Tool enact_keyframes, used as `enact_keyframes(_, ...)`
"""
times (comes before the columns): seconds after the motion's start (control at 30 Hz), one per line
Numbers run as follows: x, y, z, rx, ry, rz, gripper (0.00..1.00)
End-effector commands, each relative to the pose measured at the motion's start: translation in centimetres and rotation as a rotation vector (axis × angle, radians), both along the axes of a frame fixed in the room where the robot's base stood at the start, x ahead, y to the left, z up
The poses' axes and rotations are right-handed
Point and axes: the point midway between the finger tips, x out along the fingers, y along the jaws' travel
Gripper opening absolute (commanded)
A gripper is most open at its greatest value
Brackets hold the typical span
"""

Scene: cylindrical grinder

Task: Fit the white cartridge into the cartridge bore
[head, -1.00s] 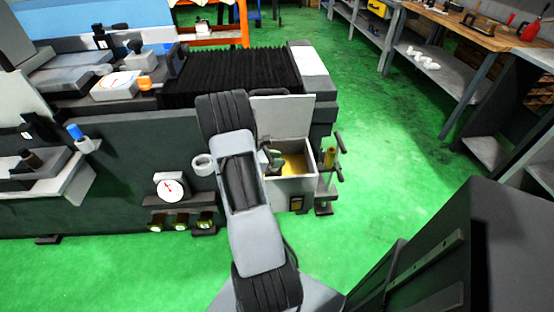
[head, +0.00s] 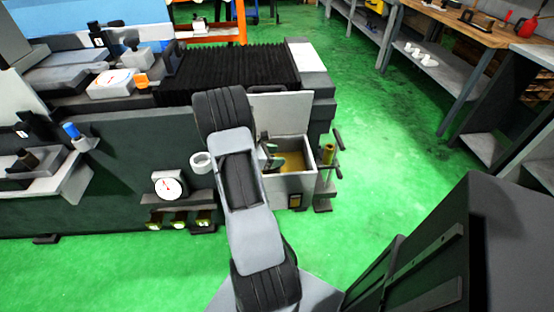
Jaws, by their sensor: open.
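My arm (head: 238,185) rises from the bottom middle and bends in front of the grinder. I cannot pick out the white cartridge for certain. Small white pieces (head: 420,53) lie on the lower shelf at upper right, too small to identify. A white ring-shaped part (head: 201,162) sits on the grinder's dark front, just left of my arm. I cannot tell whether it is the cartridge bore.
An open pale tank (head: 293,186) with yellowish contents stands just right of my arm. A dark stand with a yellow part (head: 329,153) is beside it. A gauge (head: 169,186) is on the grinder's front. Green floor (head: 400,150) is clear between grinder and workbench (head: 480,40).

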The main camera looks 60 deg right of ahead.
Motion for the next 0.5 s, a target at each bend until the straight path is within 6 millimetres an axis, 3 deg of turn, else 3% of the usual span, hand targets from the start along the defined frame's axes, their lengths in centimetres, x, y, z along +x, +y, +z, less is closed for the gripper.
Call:
enact_keyframes(0.13,-0.2,0.3,2.9,-0.002,-0.003,-0.001,0.60)
enact_keyframes(0.4,-2.7,4.1,8.3,-0.003,-0.004,0.000,0.60)
enact_keyframes(0.5,-3.9,5.9,9.1,-0.002,-0.002,0.001,0.60)
